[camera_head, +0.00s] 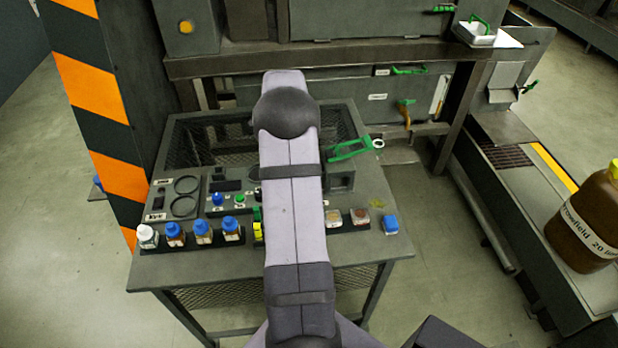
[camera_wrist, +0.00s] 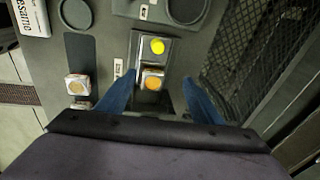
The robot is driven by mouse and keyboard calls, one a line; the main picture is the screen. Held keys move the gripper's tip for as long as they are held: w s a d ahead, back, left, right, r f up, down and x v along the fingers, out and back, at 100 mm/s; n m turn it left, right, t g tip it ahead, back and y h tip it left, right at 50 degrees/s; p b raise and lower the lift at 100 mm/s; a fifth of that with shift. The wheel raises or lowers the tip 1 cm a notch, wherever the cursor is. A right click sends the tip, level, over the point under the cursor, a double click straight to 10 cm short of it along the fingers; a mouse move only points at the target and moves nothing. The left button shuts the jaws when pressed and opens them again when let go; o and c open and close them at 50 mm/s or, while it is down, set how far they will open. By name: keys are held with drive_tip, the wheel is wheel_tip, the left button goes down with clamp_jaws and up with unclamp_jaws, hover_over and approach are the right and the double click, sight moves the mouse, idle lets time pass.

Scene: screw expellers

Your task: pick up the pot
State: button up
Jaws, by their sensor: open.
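I cannot tell for sure which thing is the pot. In the wrist view a small squarish piece with an orange top (camera_wrist: 152,80) sits in a grey holder, just beyond and between my fingertips. A round yellow piece (camera_wrist: 157,46) sits behind it. A cream-topped small container (camera_wrist: 77,84) stands to the left, with another partly showing below it. My gripper (camera_wrist: 158,92) is open, its two blue fingers apart with nothing held between them. In the head view my arm hides the gripper and the bench middle; small jars (camera_head: 333,217) and (camera_head: 360,216) stand right of it.
The grey bench (camera_head: 330,252) carries several blue-capped bottles (camera_head: 203,232) at front left. Dark mesh (camera_wrist: 262,60) is at right in the wrist view. A large brown bottle (camera_head: 590,215) stands far right.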

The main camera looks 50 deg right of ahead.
drive_tip(key=shift+s+d+r+m, duration=0.1)
drive_tip(key=shift+s+d+m, duration=0.1)
drive_tip(key=shift+s+m, duration=0.45)
drive_tip(key=shift+s+d+m, duration=0.2)
drive_tip(key=shift+s+m, duration=0.25)
drive_tip(key=shift+s, duration=0.25)
drive_tip(key=shift+d+f+p, duration=0.35)
drive_tip(key=shift+f+p, duration=0.15)
drive_tip(key=shift+f, duration=0.65)
drive_tip(key=shift+d+f+p, duration=0.3)
drive_tip(key=shift+f+p, duration=0.15)
drive_tip(key=shift+f, duration=0.75)
drive_tip(key=shift+d+f+p, duration=0.35)
drive_tip(key=shift+f+p, duration=0.15)
drive_tip(key=shift+f, duration=0.65)
drive_tip(key=c, duration=1.4)
drive_tip(key=shift+r, duration=0.1)
drive_tip(key=shift+c, duration=0.2)
